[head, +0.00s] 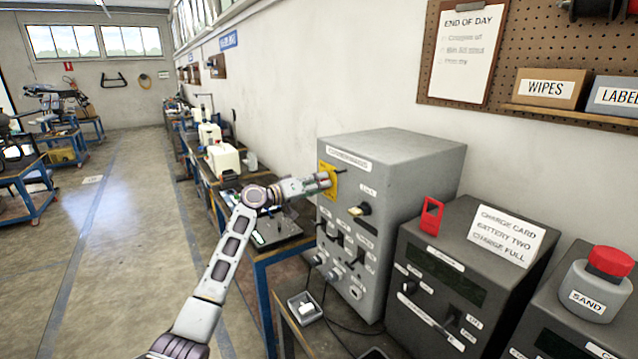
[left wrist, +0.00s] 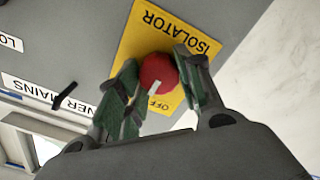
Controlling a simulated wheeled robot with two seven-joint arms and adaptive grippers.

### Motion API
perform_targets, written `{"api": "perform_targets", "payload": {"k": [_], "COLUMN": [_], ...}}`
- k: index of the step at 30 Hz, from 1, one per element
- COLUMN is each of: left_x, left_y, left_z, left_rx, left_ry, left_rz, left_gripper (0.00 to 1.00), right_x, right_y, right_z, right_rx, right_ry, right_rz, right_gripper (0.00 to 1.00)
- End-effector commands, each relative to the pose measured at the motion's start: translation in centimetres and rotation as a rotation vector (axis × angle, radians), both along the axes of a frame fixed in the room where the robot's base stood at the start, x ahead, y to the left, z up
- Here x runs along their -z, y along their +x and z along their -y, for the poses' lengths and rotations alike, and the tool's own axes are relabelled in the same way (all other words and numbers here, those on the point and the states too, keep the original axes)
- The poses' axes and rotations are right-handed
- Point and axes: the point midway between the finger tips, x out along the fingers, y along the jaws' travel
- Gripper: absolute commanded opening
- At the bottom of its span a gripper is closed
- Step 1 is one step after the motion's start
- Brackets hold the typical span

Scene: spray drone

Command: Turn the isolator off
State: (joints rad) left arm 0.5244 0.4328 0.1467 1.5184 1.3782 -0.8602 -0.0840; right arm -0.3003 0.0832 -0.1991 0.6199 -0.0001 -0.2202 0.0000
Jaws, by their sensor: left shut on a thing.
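The isolator is a round red knob (left wrist: 158,73) with a pale pointer mark, on a yellow plate (left wrist: 140,40) lettered ISOLATOR and OFF. In the left wrist view the pointer mark lies toward the word OFF. The plate also shows in the head view (head: 326,178), on the side of a grey cabinet (head: 420,165). My left gripper (left wrist: 155,80) has its two green-padded fingers on either side of the knob and is shut on it. In the head view my left gripper (head: 328,180) reaches the plate and hides the knob. My right gripper is not in view.
A small tray (head: 304,307) sits in front. The floor at left is open.

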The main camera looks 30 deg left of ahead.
Motion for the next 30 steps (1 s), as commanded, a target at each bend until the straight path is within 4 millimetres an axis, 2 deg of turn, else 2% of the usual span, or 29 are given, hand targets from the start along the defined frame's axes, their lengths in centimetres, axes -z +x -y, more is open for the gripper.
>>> {"api": "perform_targets", "payload": {"k": [18,30], "left_x": [-0.2,-0.1], "left_y": [0.1,0.1], "left_z": [-0.3,-0.3], "left_rx": [-0.003,-0.002], "left_ry": [-0.475,-0.682], "left_rz": [-0.277,-0.397], "left_gripper": [0.12,0.12], "right_x": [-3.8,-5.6], "right_y": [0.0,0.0], "right_z": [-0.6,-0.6], "right_rx": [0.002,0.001], "right_ry": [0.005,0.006], "right_rz": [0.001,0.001], "right_gripper": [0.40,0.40]}}
